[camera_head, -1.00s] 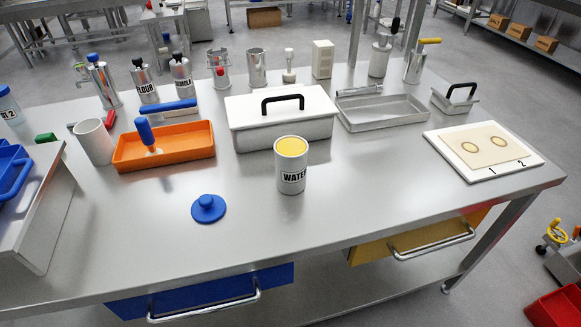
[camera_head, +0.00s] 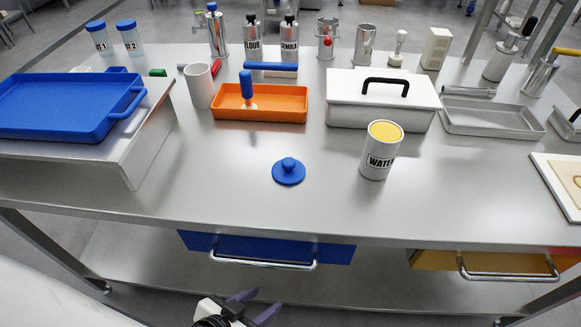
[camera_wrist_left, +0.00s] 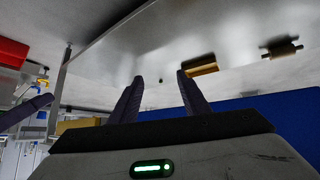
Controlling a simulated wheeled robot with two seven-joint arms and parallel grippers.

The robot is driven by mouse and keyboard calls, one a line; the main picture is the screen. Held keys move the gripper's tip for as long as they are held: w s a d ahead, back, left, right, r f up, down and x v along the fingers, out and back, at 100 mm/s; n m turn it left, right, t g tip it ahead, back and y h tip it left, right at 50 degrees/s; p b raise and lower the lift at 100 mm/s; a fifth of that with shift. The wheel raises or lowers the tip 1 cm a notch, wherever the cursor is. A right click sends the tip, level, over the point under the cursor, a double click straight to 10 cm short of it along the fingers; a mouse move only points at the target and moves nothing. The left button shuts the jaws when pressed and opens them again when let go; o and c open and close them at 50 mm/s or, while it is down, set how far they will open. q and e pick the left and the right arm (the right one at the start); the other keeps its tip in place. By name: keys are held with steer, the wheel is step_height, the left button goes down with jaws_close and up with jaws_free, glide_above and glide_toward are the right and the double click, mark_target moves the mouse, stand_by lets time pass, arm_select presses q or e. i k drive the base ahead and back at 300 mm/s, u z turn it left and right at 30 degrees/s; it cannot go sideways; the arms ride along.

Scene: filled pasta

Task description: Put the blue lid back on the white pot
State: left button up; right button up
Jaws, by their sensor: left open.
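The blue lid (camera_head: 289,171), a round disc with a knob, lies flat on the steel table near its front middle. The white pot (camera_head: 199,86) stands uncovered behind it to the left, beside the orange tray; its inside is not clear. My left gripper (camera_head: 254,303) is low at the bottom of the head view, in front of the table and below its top. It is open and empty. In the left wrist view its two dark fingers (camera_wrist_left: 160,98) are apart with nothing between them.
A white can labelled WATER (camera_head: 381,150) stands right of the lid. The orange tray (camera_head: 260,117) and a lidded white box (camera_head: 382,102) stand behind. A blue tray (camera_head: 70,104) sits on a raised stand at left. The blue drawer handle (camera_head: 262,263) juts out at the front.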

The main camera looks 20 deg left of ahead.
mark_target(384, 138)
steer(key=z, duration=0.9)
steer(key=k, duration=0.35)
steer(key=u, duration=0.85)
